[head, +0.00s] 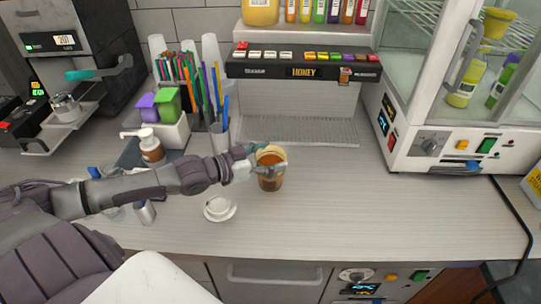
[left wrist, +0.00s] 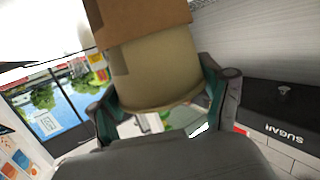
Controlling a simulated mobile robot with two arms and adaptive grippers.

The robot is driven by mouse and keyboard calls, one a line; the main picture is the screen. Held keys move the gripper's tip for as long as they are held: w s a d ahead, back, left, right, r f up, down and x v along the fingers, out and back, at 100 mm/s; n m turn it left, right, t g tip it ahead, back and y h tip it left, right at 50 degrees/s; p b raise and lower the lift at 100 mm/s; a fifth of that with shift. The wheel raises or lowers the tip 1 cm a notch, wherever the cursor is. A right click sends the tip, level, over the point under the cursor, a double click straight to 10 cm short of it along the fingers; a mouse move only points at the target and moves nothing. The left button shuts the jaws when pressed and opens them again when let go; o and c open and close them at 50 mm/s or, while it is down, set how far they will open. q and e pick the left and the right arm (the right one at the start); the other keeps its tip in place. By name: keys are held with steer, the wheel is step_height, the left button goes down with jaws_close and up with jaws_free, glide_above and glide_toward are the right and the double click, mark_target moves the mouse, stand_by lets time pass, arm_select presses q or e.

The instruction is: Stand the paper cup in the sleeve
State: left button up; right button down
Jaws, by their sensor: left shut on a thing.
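In the left wrist view the cup (left wrist: 160,75) sits between the fingers of the gripper (left wrist: 165,92). A brown cardboard sleeve (left wrist: 145,20) is around the cup's far, lower part. The cup's base is hidden, so I cannot tell how deep it sits. My right gripper is not in view.
A white cup on a saucer (head: 220,208) stands left of the paper cup. A bin of straws (head: 200,95), a pump bottle (head: 150,148) and a clear cup (head: 219,138) are behind the arm. A honey-labelled dispenser (head: 303,71) is behind. The counter to the right is clear.

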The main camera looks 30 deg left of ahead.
arm_select(q)
steer(key=shift+f, duration=0.1)
steer(key=o, duration=1.8)
steer(key=shift+c, duration=0.2)
steer(key=shift+r, duration=0.4)
steer(key=shift+s+a, duration=0.25)
steer(key=shift+s, duration=0.3)
steer(key=p+v, duration=0.4)
steer(key=v, duration=0.6)
steer(key=shift+s+a+r+p, duration=0.2)
steer(key=shift+s+p, duration=0.15)
